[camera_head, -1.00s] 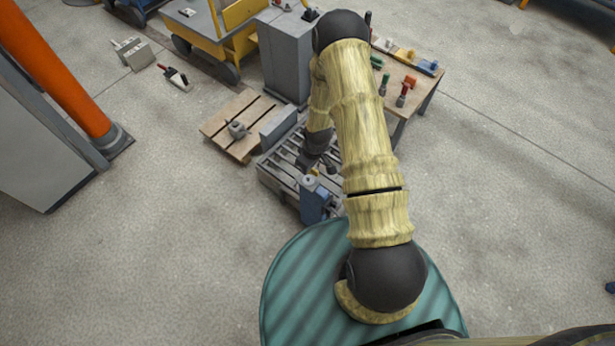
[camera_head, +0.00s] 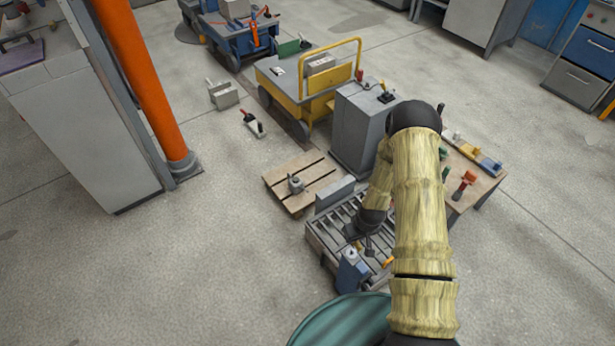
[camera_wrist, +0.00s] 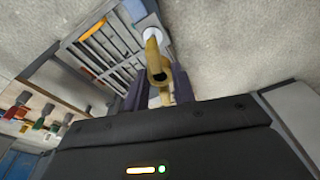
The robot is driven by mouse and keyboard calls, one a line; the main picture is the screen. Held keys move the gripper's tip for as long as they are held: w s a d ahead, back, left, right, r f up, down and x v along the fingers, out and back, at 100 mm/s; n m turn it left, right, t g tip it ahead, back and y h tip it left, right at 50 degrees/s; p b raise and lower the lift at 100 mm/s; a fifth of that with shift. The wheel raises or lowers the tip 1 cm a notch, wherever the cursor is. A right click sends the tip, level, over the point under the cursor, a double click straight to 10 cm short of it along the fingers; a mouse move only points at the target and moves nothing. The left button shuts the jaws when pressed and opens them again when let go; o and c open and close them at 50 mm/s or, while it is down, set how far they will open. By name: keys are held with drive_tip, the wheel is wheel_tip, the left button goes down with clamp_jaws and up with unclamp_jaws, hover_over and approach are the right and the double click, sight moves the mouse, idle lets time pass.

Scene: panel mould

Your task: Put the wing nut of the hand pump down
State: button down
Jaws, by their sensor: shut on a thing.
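My gripper (camera_wrist: 158,88) is shut on a brass-yellow part, which I take to be the wing nut (camera_wrist: 154,50). The part stands out between the two dark fingers and points toward the top of the wrist view. A blue pump body (camera_head: 351,275), likely the hand pump, stands at the near edge of a slatted grey bench (camera_head: 323,246). In the wrist view, a white round top shows right behind the brass part; I cannot tell whether they touch. In the head view my gripper (camera_head: 366,243) is small and dark just above the bench, beside the pump; the held part is not clear there.
A small orange piece (camera_wrist: 92,29) lies on the slats. A wooden pallet (camera_head: 277,180) with a grey fitting (camera_head: 295,184) is to the left. A grey cabinet (camera_head: 357,130) stands behind, and a tool table (camera_head: 471,190) to the right. A green drum top (camera_head: 335,322) is in front.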

sight(357, 244)
drive_tip(key=r+m+p, duration=0.1)
drive_tip(key=r+p, duration=0.1)
drive_tip(key=s+r+m+p, duration=0.1)
drive_tip(key=p, duration=0.1)
drive_tip(key=s+r+m+p, duration=0.1)
drive_tip(key=r+p, duration=0.1)
drive_tip(key=shift+r+h+p, duration=0.3)
drive_tip(key=shift+r+p, duration=0.05)
drive_tip(key=shift+s+d+r+m+p, duration=0.2)
drive_tip(key=shift+r+m+p, duration=0.1)
drive_tip(key=shift+m+p, duration=0.3)
drive_tip(key=shift+f, duration=0.1)
drive_tip(key=shift+a, duration=0.1)
